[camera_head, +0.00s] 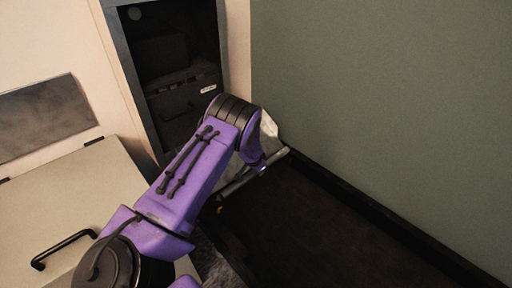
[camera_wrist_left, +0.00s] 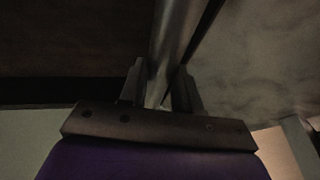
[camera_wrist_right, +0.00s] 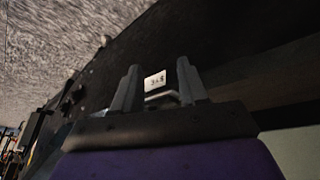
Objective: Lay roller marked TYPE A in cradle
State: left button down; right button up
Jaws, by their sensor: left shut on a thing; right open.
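A grey metal roller (camera_head: 238,184) shows in the head view beside the dark cabinet, partly hidden by my left arm. My left gripper (camera_head: 262,168) is at its upper part. In the left wrist view the roller (camera_wrist_left: 178,35) runs up between the fingers of my left gripper (camera_wrist_left: 160,88), which is shut on it. No type marking on it can be read. My right gripper (camera_wrist_right: 160,88) shows only in its wrist view, open, with a small white label (camera_wrist_right: 155,81) and a thin metal bar seen between its fingers. I cannot make out a cradle.
An open dark cabinet (camera_head: 172,55) with a small white label (camera_head: 208,89) stands at the back. A green wall (camera_head: 390,90) is at the right. A pale lid with a black handle (camera_head: 62,248) is at lower left. Dark floor (camera_head: 320,235) is clear at lower right.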

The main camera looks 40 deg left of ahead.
pick_arm(q)
jog(key=shift+w+a+f+b, duration=0.3)
jog(key=shift+a+f+b, duration=0.1)
jog(key=shift+a, duration=0.2)
jog(key=shift+f, duration=0.1)
jog(key=shift+f+b, duration=1.65)
jog(key=shift+f, duration=0.3)
pick_arm(e)
jog(key=shift+f, duration=2.55)
pick_arm(q)
jog(key=shift+f, duration=0.2)
pick_arm(e)
jog(key=shift+f, duration=0.15)
pick_arm(q)
jog(key=shift+s+f+b, duration=0.1)
jog(key=shift+f+b, duration=0.45)
jog(key=shift+b, duration=0.1)
jog(key=shift+s+f+b, duration=0.15)
jog(key=shift+f+b, duration=0.4)
jog(key=shift+f, duration=0.1)
pick_arm(e)
notch_tip(320, 180, down, 2)
jog(key=shift+f, duration=0.15)
